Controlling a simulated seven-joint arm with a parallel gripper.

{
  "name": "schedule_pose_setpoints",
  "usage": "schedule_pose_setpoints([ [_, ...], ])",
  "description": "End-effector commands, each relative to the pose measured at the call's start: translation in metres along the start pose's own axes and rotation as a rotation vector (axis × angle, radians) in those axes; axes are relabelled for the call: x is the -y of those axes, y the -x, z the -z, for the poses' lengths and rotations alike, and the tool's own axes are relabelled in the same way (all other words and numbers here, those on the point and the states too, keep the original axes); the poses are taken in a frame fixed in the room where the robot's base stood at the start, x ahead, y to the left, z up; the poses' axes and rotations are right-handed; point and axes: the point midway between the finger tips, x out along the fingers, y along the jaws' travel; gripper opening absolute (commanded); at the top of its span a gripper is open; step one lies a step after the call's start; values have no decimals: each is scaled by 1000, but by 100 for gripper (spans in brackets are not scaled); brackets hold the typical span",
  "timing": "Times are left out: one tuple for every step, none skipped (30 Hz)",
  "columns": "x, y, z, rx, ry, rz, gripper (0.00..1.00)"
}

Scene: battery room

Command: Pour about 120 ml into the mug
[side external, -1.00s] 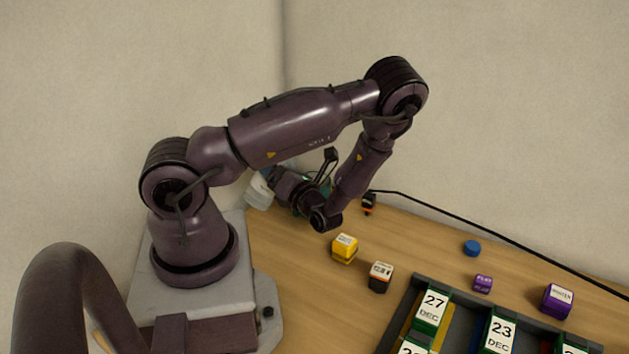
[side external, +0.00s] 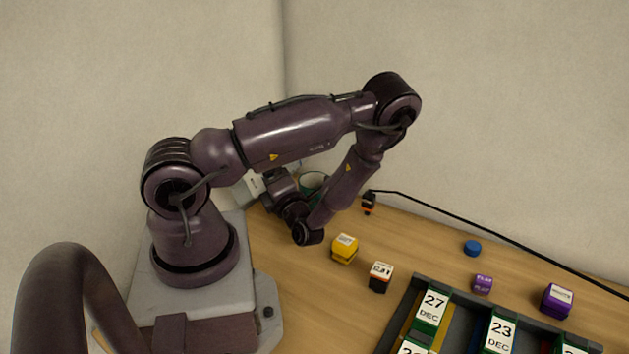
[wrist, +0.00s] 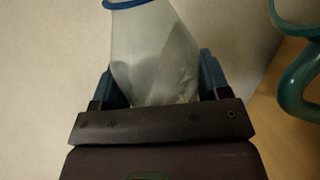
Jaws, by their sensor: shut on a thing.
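My gripper (wrist: 160,82) is shut on a translucent whitish container (wrist: 153,45) with a blue rim, which runs out of the top of the wrist view. In the side external view the container (side external: 247,188) shows as a pale shape at the far left end of the table, partly behind my arm. I cannot tell its liquid level, and no stream shows. A teal-green mug (wrist: 299,75) is cut off at the right of the wrist view, with its handle toward the camera. In the side external view the mug (side external: 313,180) is partly hidden behind my wrist, to the right of the container.
A yellow block (side external: 344,249), a black-orange-white block (side external: 380,277) and a small dark block (side external: 368,203) stand right of my wrist. A dark tray (side external: 449,335) with date blocks is in front. A black cable (side external: 465,225) crosses the back. Walls stand close behind.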

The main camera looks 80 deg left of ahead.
Motion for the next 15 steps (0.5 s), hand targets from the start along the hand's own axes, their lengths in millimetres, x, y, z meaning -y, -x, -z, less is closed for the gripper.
schedule_pose_setpoints([
  [-2, 0, -2, 5, -14, -2, 36],
  [-3, -1, -3, 7, -23, -1, 36],
  [-3, -1, -4, 10, -35, -1, 36],
  [-4, -1, -4, 12, -42, -1, 36],
  [-4, -1, -5, 14, -49, -1, 36],
  [-5, -1, -6, 16, -59, -1, 36],
  [-5, -1, -6, 17, -64, -1, 36],
  [-6, -1, -6, 19, -69, -1, 36],
  [-6, -2, -7, 21, -77, -1, 36],
  [-6, -2, -7, 22, -82, -1, 36],
  [-7, -2, -8, 23, -86, -1, 36],
  [-7, -2, -8, 24, -91, -1, 36],
  [-7, -2, -9, 25, -95, -1, 36],
  [-8, -2, -9, 26, -99, -1, 36],
  [-8, -2, -9, 28, -103, -1, 36],
])
